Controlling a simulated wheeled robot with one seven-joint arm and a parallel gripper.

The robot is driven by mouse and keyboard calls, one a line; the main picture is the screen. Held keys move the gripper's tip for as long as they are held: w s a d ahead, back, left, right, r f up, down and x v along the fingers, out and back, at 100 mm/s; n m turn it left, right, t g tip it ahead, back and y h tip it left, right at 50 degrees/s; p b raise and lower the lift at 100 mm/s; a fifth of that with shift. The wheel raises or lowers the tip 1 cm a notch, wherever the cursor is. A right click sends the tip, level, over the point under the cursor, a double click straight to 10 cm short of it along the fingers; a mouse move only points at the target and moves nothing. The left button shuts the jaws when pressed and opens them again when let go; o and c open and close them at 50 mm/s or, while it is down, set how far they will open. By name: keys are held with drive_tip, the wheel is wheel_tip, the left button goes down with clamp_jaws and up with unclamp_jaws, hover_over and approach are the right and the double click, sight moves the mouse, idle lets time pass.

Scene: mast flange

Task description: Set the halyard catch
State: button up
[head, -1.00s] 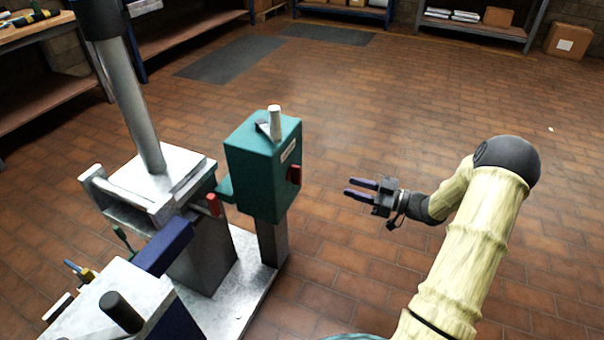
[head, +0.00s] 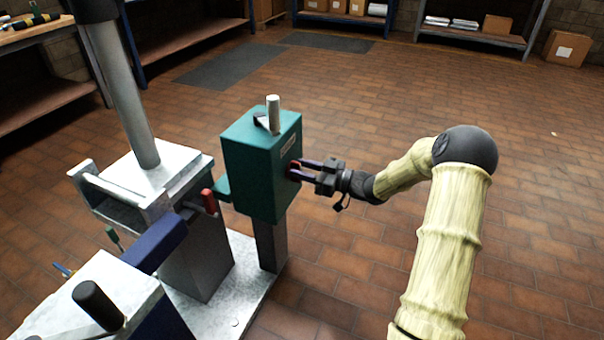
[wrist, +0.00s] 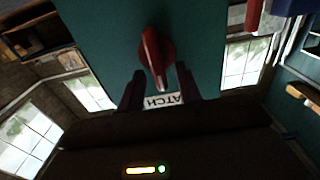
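The halyard catch is a green box (head: 250,165) on a grey post, with a label on its face; part of the word "CATCH" shows in the wrist view. A red lever (wrist: 154,55) sticks out of that face. My gripper (head: 299,168) is at the face, its dark fingers pointing at the box. In the wrist view the two fingers (wrist: 158,88) stand apart on either side of the lever's lower end, with visible gaps. I cannot tell whether they touch it. A pale upright pin (head: 273,115) and a small lever stand on top of the box.
A grey mast (head: 135,95) rises from a metal block at left. A second red handle (head: 209,201) and a blue bar (head: 155,245) lie left of the box. Tiled floor to the right is clear. Shelves (head: 480,30) line the back.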

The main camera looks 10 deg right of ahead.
drive_tip(key=shift+w+a, duration=0.15)
drive_tip(key=shift+a, duration=0.05)
drive_tip(key=shift+c, duration=0.2)
clamp_jaws()
